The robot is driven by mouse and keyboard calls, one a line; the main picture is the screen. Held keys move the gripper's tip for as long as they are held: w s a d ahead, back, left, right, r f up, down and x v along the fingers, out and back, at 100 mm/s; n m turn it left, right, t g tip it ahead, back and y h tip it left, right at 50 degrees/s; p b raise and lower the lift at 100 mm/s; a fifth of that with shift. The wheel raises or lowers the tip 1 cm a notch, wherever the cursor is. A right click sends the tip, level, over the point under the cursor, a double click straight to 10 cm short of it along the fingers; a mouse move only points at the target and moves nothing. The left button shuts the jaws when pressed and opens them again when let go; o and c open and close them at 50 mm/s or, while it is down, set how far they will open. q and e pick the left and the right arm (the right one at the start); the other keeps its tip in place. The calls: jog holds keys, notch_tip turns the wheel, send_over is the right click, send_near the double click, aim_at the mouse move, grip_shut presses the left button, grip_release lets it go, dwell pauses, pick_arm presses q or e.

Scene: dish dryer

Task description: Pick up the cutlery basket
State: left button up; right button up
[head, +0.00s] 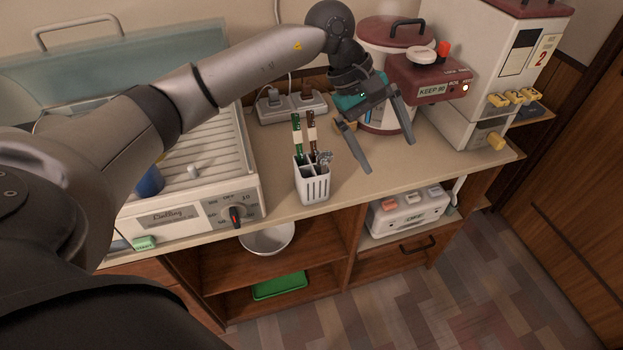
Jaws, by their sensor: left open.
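The cutlery basket (313,186) is a small white slotted holder standing upright on the counter, right of the dish dryer. Green and brown chopsticks or handles (304,134) and some metal cutlery (324,159) stick up out of it. My left gripper (390,158) is open and empty, with its fingers spread. In the picture it is to the right of and above the basket, in front of the water boiler, and apart from the basket. My right gripper is not in view.
The dish dryer (165,217) stands left of the basket, with a blue cup (150,182) in it. A power strip (292,107) lies behind. A red-and-white boiler (430,80) and a dispenser (500,62) stand right. The counter (428,166) has free room at front right.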

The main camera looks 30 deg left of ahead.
pick_arm(q)
jog(key=a+r+g+y, duration=0.15)
jog(key=a+y, duration=0.45)
jog(key=a, duration=0.8)
jog(key=b, duration=0.1)
send_over(311, 164)
notch_tip(311, 164, down, 9)
jog(key=shift+m, duration=0.4)
jog(key=shift+d+f+b, duration=0.1)
jog(key=shift+f+b, duration=0.4)
jog(key=shift+f, duration=2.2)
jog(key=shift+r, duration=0.1)
jog(key=c, duration=1.2)
